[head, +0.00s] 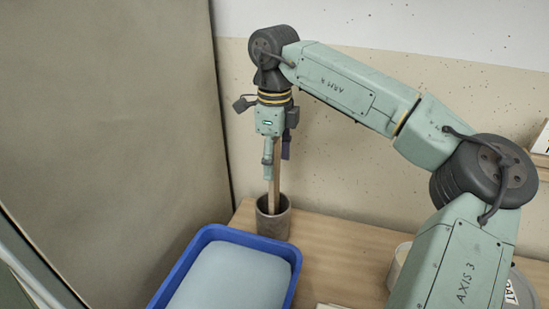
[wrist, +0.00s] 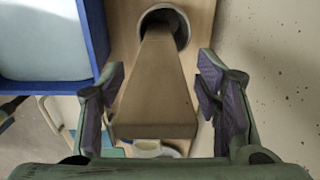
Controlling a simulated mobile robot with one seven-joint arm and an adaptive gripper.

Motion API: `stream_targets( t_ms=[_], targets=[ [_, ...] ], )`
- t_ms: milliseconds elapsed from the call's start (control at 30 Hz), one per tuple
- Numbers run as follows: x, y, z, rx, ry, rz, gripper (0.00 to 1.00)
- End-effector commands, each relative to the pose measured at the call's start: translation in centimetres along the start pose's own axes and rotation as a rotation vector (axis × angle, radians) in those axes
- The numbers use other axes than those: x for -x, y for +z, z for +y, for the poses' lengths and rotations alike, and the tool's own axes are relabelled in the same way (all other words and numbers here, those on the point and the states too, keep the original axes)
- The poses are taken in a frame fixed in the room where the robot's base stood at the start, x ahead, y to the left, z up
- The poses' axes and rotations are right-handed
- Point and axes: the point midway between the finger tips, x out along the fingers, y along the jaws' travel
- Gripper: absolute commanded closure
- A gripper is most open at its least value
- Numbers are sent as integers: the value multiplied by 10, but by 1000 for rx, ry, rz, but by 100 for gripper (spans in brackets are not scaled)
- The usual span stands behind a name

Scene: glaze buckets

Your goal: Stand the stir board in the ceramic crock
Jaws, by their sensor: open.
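The stir board (head: 276,180) is a long light wooden strip standing in the ceramic crock (head: 274,226), a small dark brownish pot on the wooden table. The board looks close to upright, and its lower end is hidden inside the crock. In the wrist view the board (wrist: 155,85) runs from its near end down into the crock's round mouth (wrist: 185,28). My gripper (head: 277,156) is above the crock, around the board's upper part. Its fingers (wrist: 163,88) are spread, one on each side of the board, with visible gaps in the wrist view.
A blue tub (head: 182,262) with a pale blue-grey surface inside stands just in front of the crock. A pale bucket (head: 398,262) stands at the right, partly hidden by my arm. A speckled wall (head: 340,170) is close behind; the table (head: 335,245) has bare room right of the crock.

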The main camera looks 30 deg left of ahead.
Motion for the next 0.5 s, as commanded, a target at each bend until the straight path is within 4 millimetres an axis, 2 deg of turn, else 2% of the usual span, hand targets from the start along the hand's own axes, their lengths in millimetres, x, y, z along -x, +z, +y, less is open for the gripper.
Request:
stream_targets(
  t_ms=[267, 500],
  targets=[
    [-8, 0, 0, 0, 0, -1, 42],
    [41, 0, -2, -2, -3, -1, 42]
  ],
)
